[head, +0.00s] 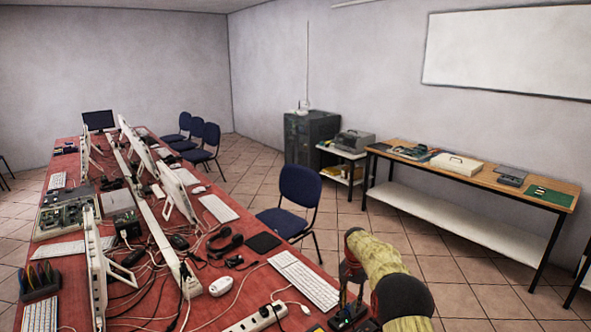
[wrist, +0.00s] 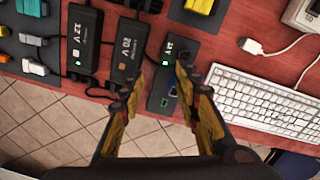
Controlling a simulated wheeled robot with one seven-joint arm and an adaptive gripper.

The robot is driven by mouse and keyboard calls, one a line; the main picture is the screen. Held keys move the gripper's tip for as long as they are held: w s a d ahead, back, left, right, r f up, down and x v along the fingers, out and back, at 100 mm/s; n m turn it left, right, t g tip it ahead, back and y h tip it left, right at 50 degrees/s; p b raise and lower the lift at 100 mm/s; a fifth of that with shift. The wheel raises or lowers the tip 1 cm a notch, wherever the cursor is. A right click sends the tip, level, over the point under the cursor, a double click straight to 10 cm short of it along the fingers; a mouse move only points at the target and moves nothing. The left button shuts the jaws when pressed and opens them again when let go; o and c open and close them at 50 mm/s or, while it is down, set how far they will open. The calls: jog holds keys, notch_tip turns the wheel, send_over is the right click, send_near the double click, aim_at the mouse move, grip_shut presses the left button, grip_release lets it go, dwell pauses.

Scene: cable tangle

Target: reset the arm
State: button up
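My arm (head: 383,262), yellow with dark joints, reaches over the near right edge of the red table. My gripper (wrist: 160,78) points down there, its two yellow-and-black fingers spread apart in the wrist view. A black power box (wrist: 178,50) with a small green light lies beneath and between the fingertips. I cannot tell whether the fingers touch it. Nothing is visibly gripped. In the head view the fingers are small and partly hidden by the arm.
The red table (head: 262,238) is crowded with cables, a power strip (head: 258,318), monitors and keyboards. A white keyboard (wrist: 262,103) lies right of my gripper, and two more black power boxes (wrist: 126,50) left. A blue chair (head: 298,188) stands beyond. Tiled floor is open toward the side bench (head: 478,176).

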jog(key=s+r+n+t, duration=0.2)
jog(key=s+r, duration=0.8)
jog(key=s, duration=0.7)
jog(key=s+a+r+n+t, duration=0.1)
jog(key=s+r+n+t, duration=0.1)
jog(key=s+r, duration=0.8)
jog(key=s+r+n+t, duration=0.2)
jog(key=s+r, duration=0.7)
jog(key=s, duration=1.6)
jog(key=shift+a+r+n, duration=0.25)
jog(key=shift+r+n, duration=0.05)
jog(key=shift+r, duration=0.1)
